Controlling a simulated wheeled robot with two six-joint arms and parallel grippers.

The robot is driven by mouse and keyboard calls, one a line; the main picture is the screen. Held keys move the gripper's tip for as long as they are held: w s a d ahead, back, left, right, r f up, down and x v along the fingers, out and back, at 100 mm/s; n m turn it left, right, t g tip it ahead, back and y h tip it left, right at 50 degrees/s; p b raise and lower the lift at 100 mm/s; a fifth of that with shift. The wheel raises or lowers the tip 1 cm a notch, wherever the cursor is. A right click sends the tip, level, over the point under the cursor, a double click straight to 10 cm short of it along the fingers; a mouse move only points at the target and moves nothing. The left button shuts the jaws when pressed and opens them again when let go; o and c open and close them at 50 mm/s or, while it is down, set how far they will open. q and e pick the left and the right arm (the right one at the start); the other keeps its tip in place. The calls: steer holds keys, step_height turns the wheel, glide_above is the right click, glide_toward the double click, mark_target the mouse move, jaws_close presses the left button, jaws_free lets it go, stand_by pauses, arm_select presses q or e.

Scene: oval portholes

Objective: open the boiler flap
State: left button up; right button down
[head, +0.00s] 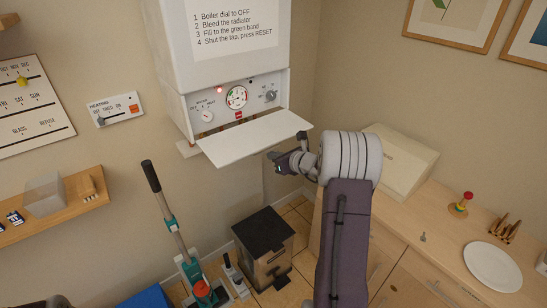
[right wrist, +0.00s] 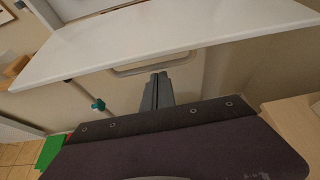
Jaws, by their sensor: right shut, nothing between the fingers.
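The boiler flap (head: 253,138) is a white panel at the bottom of the white boiler (head: 222,40). It is folded down and sticks out nearly level, with the control panel (head: 215,109) exposed behind it. In the right wrist view the flap (right wrist: 170,38) crosses the top, and a pale loop-shaped handle (right wrist: 125,72) shows below its edge. My right gripper (head: 278,160) is just below the flap's front right edge. Its fingers (right wrist: 157,88) are shut and empty, close to the handle; I cannot tell whether they touch it. My left gripper is not in view.
A wooden counter (head: 440,250) with a pale box (head: 392,165) and a white plate (head: 493,266) is at right. A wooden shelf (head: 60,220) is on the left wall.

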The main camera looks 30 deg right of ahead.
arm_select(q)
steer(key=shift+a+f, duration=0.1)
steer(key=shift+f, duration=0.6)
arm_select(e)
steer(key=v, duration=1)
steer(key=shift+a, duration=0.15)
steer(key=shift+s+f, duration=0.15)
